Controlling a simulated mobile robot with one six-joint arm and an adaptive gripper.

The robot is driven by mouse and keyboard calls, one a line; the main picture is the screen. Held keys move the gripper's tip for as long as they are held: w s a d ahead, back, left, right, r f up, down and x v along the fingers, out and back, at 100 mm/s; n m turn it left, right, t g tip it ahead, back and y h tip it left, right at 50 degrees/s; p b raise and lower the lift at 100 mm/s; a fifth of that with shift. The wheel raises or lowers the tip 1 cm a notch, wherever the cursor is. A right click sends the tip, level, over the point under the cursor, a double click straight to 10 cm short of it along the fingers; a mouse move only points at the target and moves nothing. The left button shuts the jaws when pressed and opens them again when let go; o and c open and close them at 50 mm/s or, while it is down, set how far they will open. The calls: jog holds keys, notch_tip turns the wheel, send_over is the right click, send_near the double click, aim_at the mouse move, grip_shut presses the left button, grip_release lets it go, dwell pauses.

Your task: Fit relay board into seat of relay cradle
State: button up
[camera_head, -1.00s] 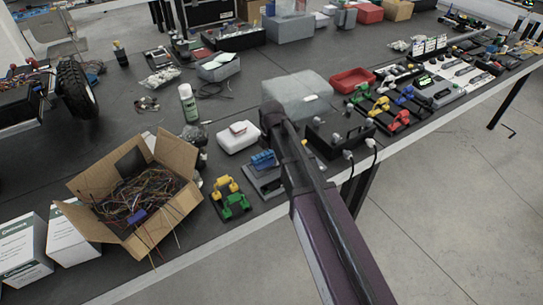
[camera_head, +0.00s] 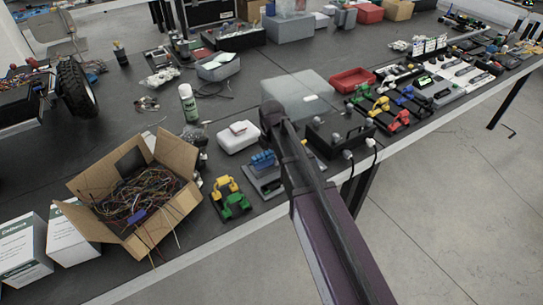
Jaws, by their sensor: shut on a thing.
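A board with blue blocks on it, which looks like the relay board (camera_head: 263,159), shows just left of my arm near the table's front edge. A flat grey piece, which looks like the relay cradle (camera_head: 269,184), lies directly below it in the picture. The blue blocks overlap the grey piece's far end; I cannot tell whether the board is seated, resting or held above it. My dark arm covers the right side of this spot. My gripper is hidden behind the arm, so its fingers and their contact with the board do not show.
A white box (camera_head: 238,137) stands behind the board. Yellow and green parts (camera_head: 231,197) lie to the left, beside an open carton of wires (camera_head: 140,200). A black holder with cables (camera_head: 340,135) and a translucent box (camera_head: 297,97) stand close to my arm.

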aim_at(271, 155)
jog(key=shift+f+b, duration=0.9)
jog(key=o, duration=1.1)
jog(key=shift+r, duration=0.2)
notch_tip(271, 155, up, 8)
jog(key=p, duration=0.8)
jog(key=shift+f, duration=0.2)
jog(key=s+d+f+b, duration=0.1)
jog(key=s+d, duration=0.1)
jog(key=s, duration=0.6)
jog(key=s+d+f+g+h+b, duration=0.1)
jog(key=s+d+b, duration=0.1)
jog(key=s, duration=0.6)
jog(key=shift+d+f, duration=0.35)
jog(key=shift+d, duration=0.2)
